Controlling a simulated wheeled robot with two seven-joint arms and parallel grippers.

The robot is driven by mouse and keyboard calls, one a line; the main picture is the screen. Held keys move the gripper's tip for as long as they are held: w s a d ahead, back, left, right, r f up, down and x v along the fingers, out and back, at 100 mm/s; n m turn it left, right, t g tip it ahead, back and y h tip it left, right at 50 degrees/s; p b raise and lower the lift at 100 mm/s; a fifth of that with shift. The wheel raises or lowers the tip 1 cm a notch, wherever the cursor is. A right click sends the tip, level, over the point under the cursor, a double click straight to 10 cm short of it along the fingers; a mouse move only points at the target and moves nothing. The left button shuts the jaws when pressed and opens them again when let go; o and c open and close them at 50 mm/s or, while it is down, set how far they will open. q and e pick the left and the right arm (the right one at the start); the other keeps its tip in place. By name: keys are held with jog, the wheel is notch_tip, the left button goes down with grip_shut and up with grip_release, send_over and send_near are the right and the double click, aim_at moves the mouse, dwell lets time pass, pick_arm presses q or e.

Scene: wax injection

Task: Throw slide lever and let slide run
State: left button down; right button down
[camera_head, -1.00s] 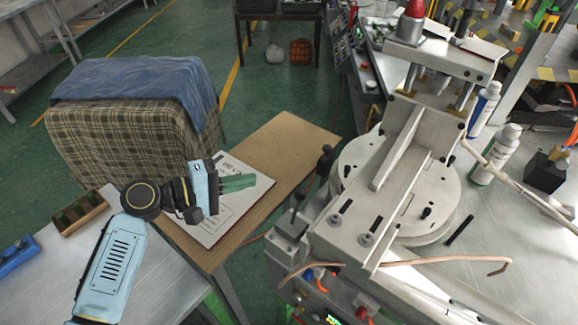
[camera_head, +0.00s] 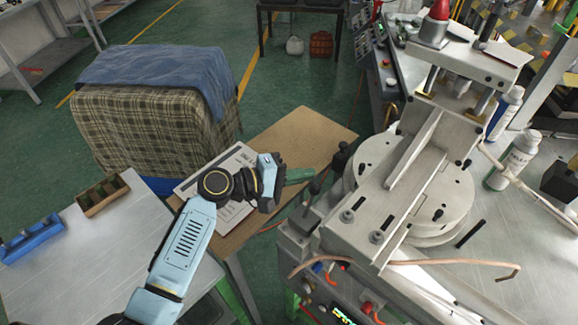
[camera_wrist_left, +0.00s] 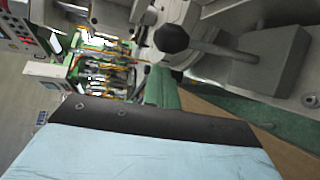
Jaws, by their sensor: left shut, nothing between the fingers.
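The wax injection machine carries a pale metal slide (camera_head: 400,190) over a round plate (camera_head: 455,200). A black-knobbed lever (camera_head: 341,152) stands at the machine's left side, with a second dark lever (camera_head: 313,192) nearer. I cannot tell for certain which is the slide lever. My left gripper (camera_head: 307,175), with green fingers, is shut and empty just left of these levers. In the left wrist view a black ball knob (camera_wrist_left: 172,39) is close beyond the green fingers (camera_wrist_left: 160,86); they look apart from it. My right gripper is out of view.
A brown board (camera_head: 300,130) with a paper sheet (camera_head: 190,185) lies below my left arm. A blue-draped stack (camera_head: 160,80) stands behind it. White bottles (camera_head: 515,160) and a bent copper-coloured tube (camera_head: 440,263) are around the machine.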

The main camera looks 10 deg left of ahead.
pick_arm(q)
jog(key=shift+s+d+r, duration=0.1)
jog(key=shift+s+r, duration=0.05)
jog(key=shift+s, duration=0.35)
jog(key=shift+s+d+r, duration=0.1)
jog(key=shift+s+r, duration=0.05)
jog(key=shift+s, duration=0.35)
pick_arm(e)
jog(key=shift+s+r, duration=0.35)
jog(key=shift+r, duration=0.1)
pick_arm(q)
jog(key=shift+a, duration=0.1)
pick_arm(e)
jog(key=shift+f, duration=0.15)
